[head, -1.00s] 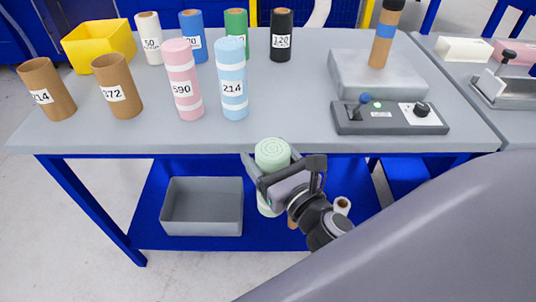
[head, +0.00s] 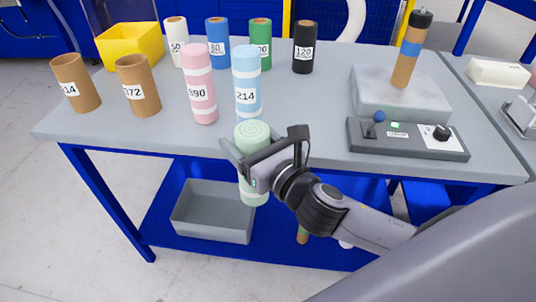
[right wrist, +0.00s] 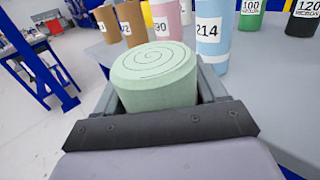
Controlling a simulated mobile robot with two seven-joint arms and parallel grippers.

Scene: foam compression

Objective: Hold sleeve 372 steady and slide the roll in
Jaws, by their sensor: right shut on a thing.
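Sleeve 372 (head: 138,84) is a brown cardboard tube with a white label, standing upright on the table at the left. It also shows in the right wrist view (right wrist: 131,22). My right gripper (head: 252,160) is shut on a pale green foam roll (head: 251,190), upright with its spiral end up, in front of the table's front edge. The roll's spiral top fills the middle of the right wrist view (right wrist: 155,75). The roll is apart from the sleeve, to its right and nearer to me. My left gripper is not in view.
Brown sleeve 214 (head: 76,82) stands left of sleeve 372. Pink roll 590 (head: 200,85) and blue roll 214 (head: 247,80) stand to its right. A yellow bin (head: 130,44) and several coloured tubes are behind. A control box (head: 408,139) is at the right. A grey bin (head: 213,212) is on the lower shelf.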

